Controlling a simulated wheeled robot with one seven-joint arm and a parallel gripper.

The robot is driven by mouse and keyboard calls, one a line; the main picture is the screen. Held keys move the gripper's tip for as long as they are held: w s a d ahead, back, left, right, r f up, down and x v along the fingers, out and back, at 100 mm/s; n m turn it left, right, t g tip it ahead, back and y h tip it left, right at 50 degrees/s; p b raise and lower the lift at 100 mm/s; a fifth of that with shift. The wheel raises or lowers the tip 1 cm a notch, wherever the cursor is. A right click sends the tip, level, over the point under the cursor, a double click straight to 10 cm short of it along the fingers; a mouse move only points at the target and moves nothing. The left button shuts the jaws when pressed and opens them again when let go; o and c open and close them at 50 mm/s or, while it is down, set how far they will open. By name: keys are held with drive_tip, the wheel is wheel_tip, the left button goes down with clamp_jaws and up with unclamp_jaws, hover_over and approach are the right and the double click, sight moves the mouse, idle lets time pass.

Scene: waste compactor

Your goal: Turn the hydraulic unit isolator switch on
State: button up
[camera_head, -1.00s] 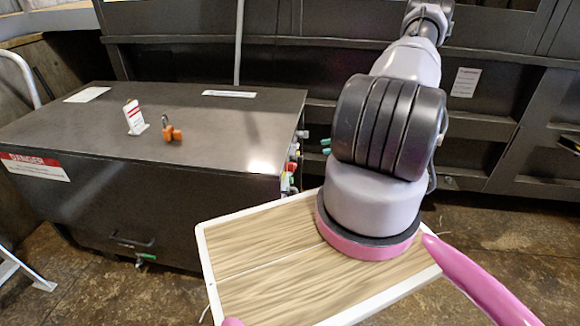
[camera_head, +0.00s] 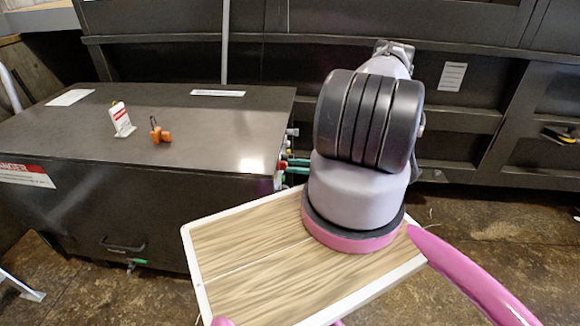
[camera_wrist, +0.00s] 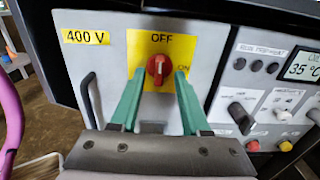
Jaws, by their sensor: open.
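The isolator switch (camera_wrist: 157,66) is a red round knob on a yellow plate, with OFF printed above and ON to the right. Its white-marked bar stands upright, towards OFF. My gripper (camera_wrist: 160,82) is open, with its two green fingers either side of the knob in the wrist view. I cannot tell whether they touch it. In the head view my gripper (camera_head: 297,163) is at the right side of the dark hydraulic unit (camera_head: 215,135), mostly hidden by my arm.
A yellow 400 V label (camera_wrist: 86,37) and a dark handle (camera_wrist: 88,98) are left of the switch. Several knobs, a yellow button (camera_wrist: 285,145) and a temperature display (camera_wrist: 302,68) are to the right. An orange padlock (camera_head: 160,134) and a white sign (camera_head: 121,118) stand on the unit.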

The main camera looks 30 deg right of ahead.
drive_tip(key=shift+x, duration=0.95)
clamp_jaws()
drive_tip(key=shift+m, duration=0.4)
drive_tip(key=m, duration=1.6)
drive_tip(key=shift+w+d+f+m, duration=0.1)
drive_tip(key=shift+d+f+m, duration=0.1)
drive_tip(key=shift+m, duration=0.5)
